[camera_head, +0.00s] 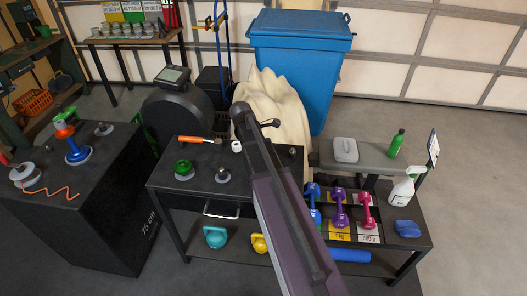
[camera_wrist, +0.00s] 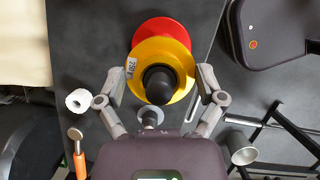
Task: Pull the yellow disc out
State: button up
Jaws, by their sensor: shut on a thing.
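In the wrist view a yellow disc (camera_wrist: 184,59) with a white label sits on a stack, above and partly covering a red disc (camera_wrist: 158,30). A dark round post or knob (camera_wrist: 158,84) stands in the yellow disc's centre. My gripper (camera_wrist: 160,76) has one finger on the left edge and one on the right edge of the yellow disc, and is shut on it. The discs still overlap in the picture; I cannot tell the gap between them. In the head view my arm hides the discs and the gripper.
A white roll (camera_wrist: 78,100) and an orange-handled hammer (camera_wrist: 79,155) lie on the black table (camera_head: 172,178). A green weight (camera_head: 184,169) is there too. Dumbbells (camera_head: 340,205) and a spray bottle (camera_head: 402,190) stand to the right. A blue bin (camera_head: 300,60) is behind.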

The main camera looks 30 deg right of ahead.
jog(key=shift+r+p, duration=0.7)
jog(key=shift+r, duration=0.05)
dwell(0.8)
jog(key=shift+r+p, duration=1.55)
